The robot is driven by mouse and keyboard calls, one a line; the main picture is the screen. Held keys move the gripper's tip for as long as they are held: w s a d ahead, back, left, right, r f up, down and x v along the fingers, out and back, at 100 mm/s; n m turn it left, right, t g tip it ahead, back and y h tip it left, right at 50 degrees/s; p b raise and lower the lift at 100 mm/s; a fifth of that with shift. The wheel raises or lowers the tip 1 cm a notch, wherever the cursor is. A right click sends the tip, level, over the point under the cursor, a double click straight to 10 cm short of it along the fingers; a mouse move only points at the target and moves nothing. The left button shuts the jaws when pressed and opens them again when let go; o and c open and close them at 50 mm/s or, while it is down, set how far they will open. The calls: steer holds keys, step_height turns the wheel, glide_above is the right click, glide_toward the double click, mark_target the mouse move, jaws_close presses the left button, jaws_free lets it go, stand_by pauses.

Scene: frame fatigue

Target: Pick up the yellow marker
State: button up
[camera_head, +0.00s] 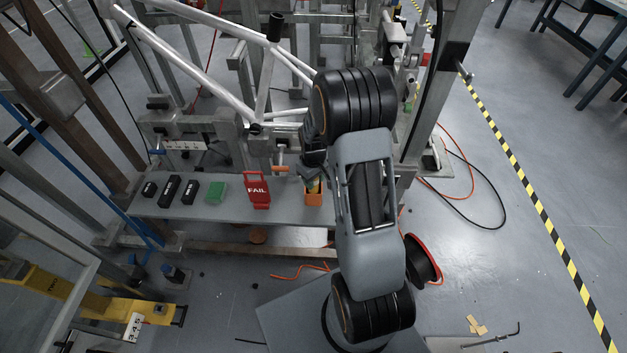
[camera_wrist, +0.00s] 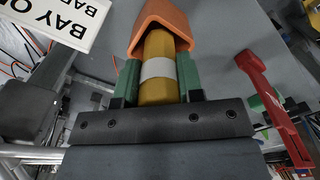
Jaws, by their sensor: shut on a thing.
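The yellow marker (camera_wrist: 158,88) has a white band and lies between the green fingertips of my gripper (camera_wrist: 158,75) in the wrist view. The fingers touch it on both sides, so my gripper is shut on it. The marker's far end goes into the opening of an orange holder (camera_wrist: 167,14); that end is hidden. In the head view the orange holder (camera_head: 314,199) stands at the right end of the grey shelf (camera_head: 234,212). My gripper (camera_head: 314,181) is just above it there, mostly hidden by my arm.
A red FAIL stand (camera_head: 257,191) is close left of the holder; it shows at the right in the wrist view (camera_wrist: 270,100). A green block (camera_head: 216,193) and several black blocks (camera_head: 170,190) stand further left. A white bicycle-like frame (camera_head: 190,57) is above the shelf.

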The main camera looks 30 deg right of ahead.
steer(key=w+d+r+p, duration=0.3)
steer(key=d+r+p, duration=0.4)
steer(key=d+r, duration=0.4)
steer(key=shift+w+d, duration=0.4)
steer(key=shift+d, duration=0.85)
steer(key=o, duration=0.4)
steer(key=shift+c, duration=0.2)
steer(key=c, duration=0.5)
